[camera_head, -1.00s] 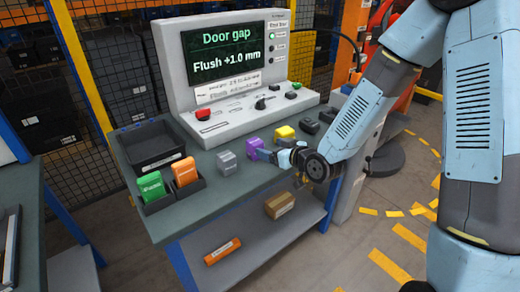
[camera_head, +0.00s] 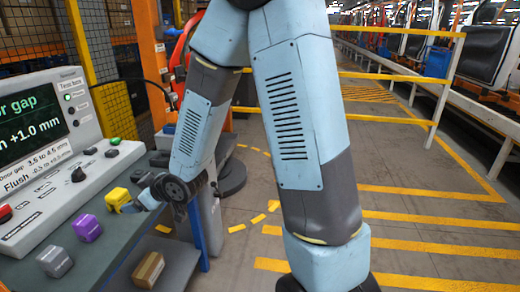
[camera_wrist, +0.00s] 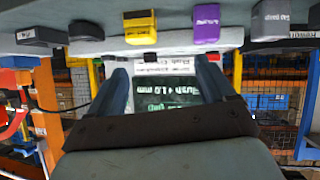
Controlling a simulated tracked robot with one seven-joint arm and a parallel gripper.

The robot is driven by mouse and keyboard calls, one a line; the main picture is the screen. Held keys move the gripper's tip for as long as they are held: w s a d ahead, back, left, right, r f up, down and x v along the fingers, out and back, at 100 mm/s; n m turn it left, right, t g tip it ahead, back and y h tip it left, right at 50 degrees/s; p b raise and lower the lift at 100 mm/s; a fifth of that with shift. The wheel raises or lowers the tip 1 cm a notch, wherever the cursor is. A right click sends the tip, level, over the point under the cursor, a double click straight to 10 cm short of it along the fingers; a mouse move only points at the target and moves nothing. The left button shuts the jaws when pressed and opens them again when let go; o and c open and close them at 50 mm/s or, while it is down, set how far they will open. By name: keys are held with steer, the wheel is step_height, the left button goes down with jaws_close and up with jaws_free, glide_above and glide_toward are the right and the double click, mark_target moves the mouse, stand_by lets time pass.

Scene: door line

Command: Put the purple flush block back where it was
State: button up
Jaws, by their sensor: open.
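The purple flush block (camera_head: 88,228) sits on the bench top, in a row between a grey block (camera_head: 55,261) and a yellow block (camera_head: 117,198). In the wrist view, which is upside down, the purple block (camera_wrist: 206,24) hangs at the top, right of the yellow block (camera_wrist: 140,27) and left of the grey block (camera_wrist: 270,20). My gripper (camera_head: 128,207) is beside the yellow block in the head view; whether it touches it I cannot tell. In the wrist view my gripper (camera_wrist: 162,90) is open, with nothing between its fingers.
The slanted console (camera_head: 50,200) with its Door gap screen (camera_head: 28,120) stands behind the blocks. Dark blocks (camera_head: 158,159) lie past the yellow one. A cardboard box (camera_head: 148,270) sits on the lower shelf. Yellow-marked floor is open to the right.

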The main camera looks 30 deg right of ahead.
steer(key=s+d+r+m+h, duration=0.25)
steer(key=d+r, duration=0.35)
steer(key=d, duration=0.3)
steer(key=s+d+r+m+h, duration=0.2)
steer(key=s+d+r+h, duration=0.15)
steer(key=d+r, duration=0.4)
steer(key=s+d+r+m+g+h, duration=0.1)
steer(key=s+d+r+m, duration=0.1)
steer(key=s+d, duration=0.3)
steer(key=s+d+r+m+g+h, duration=0.1)
steer(key=s+d+r+m+g, duration=0.1)
steer(key=s, duration=1)
steer(key=d+r+m, duration=0.1)
steer(key=d+r, duration=0.1)
steer(key=d, duration=0.1)
steer(key=shift+s+r, duration=0.25)
steer(key=shift+r, duration=0.05)
steer(key=shift+m, duration=0.25)
